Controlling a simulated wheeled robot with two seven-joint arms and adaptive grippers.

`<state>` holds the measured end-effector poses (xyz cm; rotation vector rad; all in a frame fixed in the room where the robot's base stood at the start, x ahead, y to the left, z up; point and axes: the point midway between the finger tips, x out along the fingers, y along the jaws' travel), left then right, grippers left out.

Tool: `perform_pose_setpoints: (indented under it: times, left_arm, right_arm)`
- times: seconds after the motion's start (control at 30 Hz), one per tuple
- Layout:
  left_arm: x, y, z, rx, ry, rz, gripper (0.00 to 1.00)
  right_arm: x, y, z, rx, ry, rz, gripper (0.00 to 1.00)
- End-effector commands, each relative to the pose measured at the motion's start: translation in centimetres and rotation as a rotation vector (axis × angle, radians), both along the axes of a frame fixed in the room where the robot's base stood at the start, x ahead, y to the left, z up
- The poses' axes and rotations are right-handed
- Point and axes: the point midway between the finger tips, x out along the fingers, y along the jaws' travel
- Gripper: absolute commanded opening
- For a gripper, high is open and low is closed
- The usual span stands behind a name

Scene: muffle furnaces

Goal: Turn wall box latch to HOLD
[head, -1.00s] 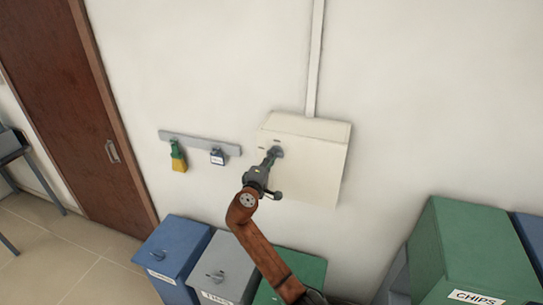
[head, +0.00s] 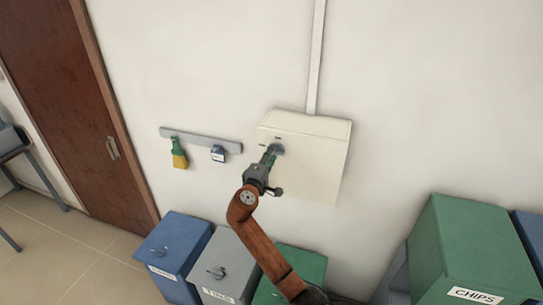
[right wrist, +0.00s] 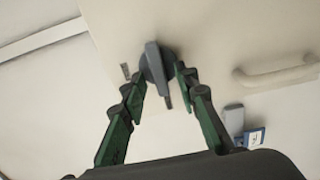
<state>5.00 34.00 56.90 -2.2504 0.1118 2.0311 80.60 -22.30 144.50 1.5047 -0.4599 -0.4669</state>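The cream wall box (head: 318,160) is fixed to the wall, with a conduit above it. Its grey latch (right wrist: 156,64) is a round knob with a bar handle on the box front. In the right wrist view the bar lies between my right gripper's (right wrist: 160,90) two green fingers, with a small gap visible on at least the left side. In the head view the right gripper (head: 270,158) is at the latch and hides most of it. Small markings beside the latch are too small to read. My left gripper is not in view.
A grey rail (head: 200,140) left of the box holds a green-yellow padlock (head: 179,153) and a blue-tagged one (head: 218,154). Blue (head: 172,250), grey (head: 228,262) and green bins stand below. A larger green CHIPS bin (head: 470,250) is at right.

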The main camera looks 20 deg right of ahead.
Motion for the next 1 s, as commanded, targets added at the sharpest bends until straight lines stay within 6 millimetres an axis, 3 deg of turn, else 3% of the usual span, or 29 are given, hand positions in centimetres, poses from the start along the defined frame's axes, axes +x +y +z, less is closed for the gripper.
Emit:
perform_pose_setpoints:
  times: [0.37, 0.8, 1.0]
  left_arm:
    - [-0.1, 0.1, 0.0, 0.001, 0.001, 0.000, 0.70]
    - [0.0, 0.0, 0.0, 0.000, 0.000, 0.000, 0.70]
    - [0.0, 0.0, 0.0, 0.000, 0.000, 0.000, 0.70]
  right_arm:
    - [-1.0, 0.7, -0.1, 0.002, 0.000, 0.001, 0.28]
    - [-8.1, 5.5, -0.1, 0.004, 0.000, 0.002, 0.28]
    - [-9.7, 6.6, 0.0, 0.001, 0.000, 0.001, 0.28]
